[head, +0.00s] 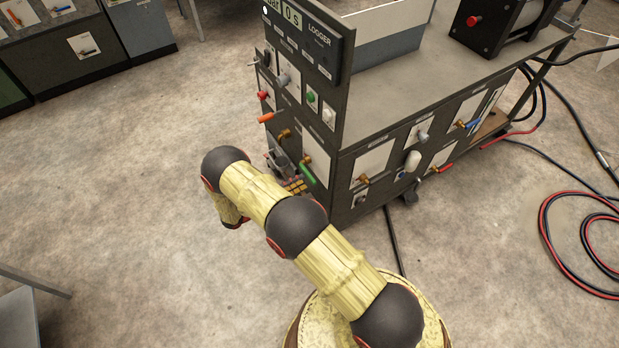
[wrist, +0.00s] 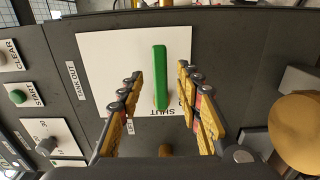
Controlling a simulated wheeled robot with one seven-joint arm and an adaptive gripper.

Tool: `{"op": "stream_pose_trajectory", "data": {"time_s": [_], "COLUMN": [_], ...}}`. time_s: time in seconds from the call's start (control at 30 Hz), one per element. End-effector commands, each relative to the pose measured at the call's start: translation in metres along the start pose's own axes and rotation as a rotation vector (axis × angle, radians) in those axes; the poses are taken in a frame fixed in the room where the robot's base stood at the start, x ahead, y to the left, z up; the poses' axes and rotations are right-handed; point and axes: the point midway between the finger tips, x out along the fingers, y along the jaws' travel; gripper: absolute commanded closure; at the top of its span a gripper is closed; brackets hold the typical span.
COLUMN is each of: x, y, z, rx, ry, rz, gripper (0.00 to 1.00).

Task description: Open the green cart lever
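The green cart lever (wrist: 160,62) stands out from a white plate (wrist: 110,62) on the cart's dark panel in the wrist view. A "SHUT" label is printed by its lower end, and "TANK OUT" is on the panel to its left. In the head view the green lever (head: 308,174) is on the cart's near end, low down, slanting down to the right. My gripper (wrist: 158,74) is open, with one finger on each side of the lever and a visible gap on both sides. In the head view my gripper (head: 296,186) is partly hidden behind my arm.
A brass-coloured round part (wrist: 296,130) is at the wrist view's right.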

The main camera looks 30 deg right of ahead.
Motion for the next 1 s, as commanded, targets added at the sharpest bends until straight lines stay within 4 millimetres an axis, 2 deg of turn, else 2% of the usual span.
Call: {"op": "stream_pose_trajectory", "data": {"time_s": [0.03, 0.2, 0.4, 0.7, 1.0], "x": [0.010, 0.035, 0.051, 0.054, 0.053], "y": [-0.001, -0.002, -0.001, 0.000, 0.000], "z": [0.001, 0.001, 0.000, 0.001, 0.001], "rx": [-0.002, -0.003, -0.002, -0.002, -0.003], "ry": [-0.005, -0.003, -0.001, -0.001, -0.001], "rz": [0.000, -0.001, -0.002, -0.002, -0.002], "gripper": [0.65, 0.65, 0.65, 0.65, 0.82]}}
